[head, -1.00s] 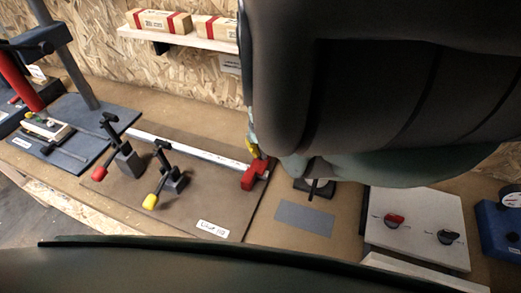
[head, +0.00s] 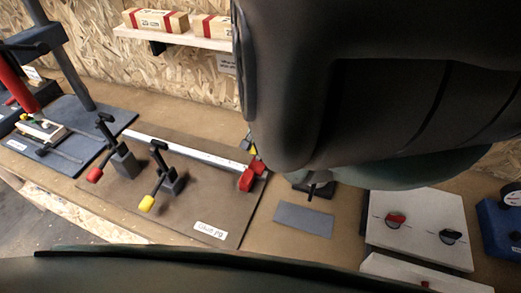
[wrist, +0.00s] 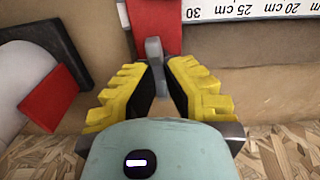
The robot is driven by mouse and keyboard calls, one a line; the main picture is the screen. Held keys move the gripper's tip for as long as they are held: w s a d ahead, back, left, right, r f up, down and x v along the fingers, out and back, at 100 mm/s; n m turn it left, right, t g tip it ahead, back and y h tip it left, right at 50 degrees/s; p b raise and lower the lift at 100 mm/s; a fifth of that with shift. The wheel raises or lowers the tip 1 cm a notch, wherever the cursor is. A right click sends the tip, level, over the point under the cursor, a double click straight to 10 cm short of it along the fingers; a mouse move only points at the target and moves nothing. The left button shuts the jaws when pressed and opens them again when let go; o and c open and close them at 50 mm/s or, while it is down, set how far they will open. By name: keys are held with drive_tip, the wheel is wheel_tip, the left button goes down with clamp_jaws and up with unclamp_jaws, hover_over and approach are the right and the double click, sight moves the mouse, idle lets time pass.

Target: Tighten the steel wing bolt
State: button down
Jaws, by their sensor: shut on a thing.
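The steel wing bolt (wrist: 155,68) shows in the wrist view as a grey upright tab at the near edge of a red stop block (wrist: 154,28). My gripper (wrist: 157,72) has its yellow ribbed fingers on either side of the tab and is shut on it. In the head view the red stop block (head: 250,178) sits at the right end of the white ruler rail (head: 190,152). One yellow fingertip (head: 251,150) shows just above it. My arm hides most of the gripper there, and I cannot make out the bolt in that view.
Two toggle clamps, with a red handle (head: 94,175) and a yellow handle (head: 147,203), stand left of the block on the brown board (head: 215,205). A grey mat (head: 304,219) and a panel with knobs (head: 415,255) lie to the right. A shelf (head: 190,37) hangs behind.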

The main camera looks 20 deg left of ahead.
sight(261, 148)
idle(0.3)
drive_tip(key=c, duration=1)
unclamp_jaws()
drive_tip(key=shift+c, duration=0.2)
drive_tip(key=shift+r, duration=0.1)
drive_tip(key=shift+w+r, duration=0.1)
drive_tip(key=shift+r, duration=3.6)
